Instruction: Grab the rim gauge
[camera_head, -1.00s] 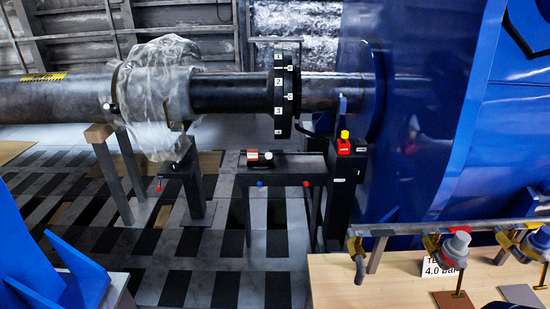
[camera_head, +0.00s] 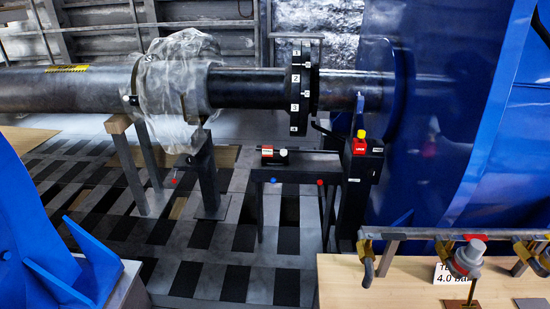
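A small black device with a red and white face (camera_head: 275,153) lies on a narrow dark stand (camera_head: 295,173) in the middle of the head view. It looks like the rim gauge, but it is too small to read its label. A thin rod seems to reach right from it along the stand top. Above it, a black flange (camera_head: 301,88) with white numbered marks sits on the horizontal shaft (camera_head: 247,90). Neither of my grippers is in view.
A red box with a yellow knob (camera_head: 361,141) stands on a dark post beside the large blue housing (camera_head: 435,110). Clear plastic wraps the shaft (camera_head: 172,85) at left. A wooden bench (camera_head: 345,280) with valves is at front right. A blue bracket (camera_head: 45,250) is at front left.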

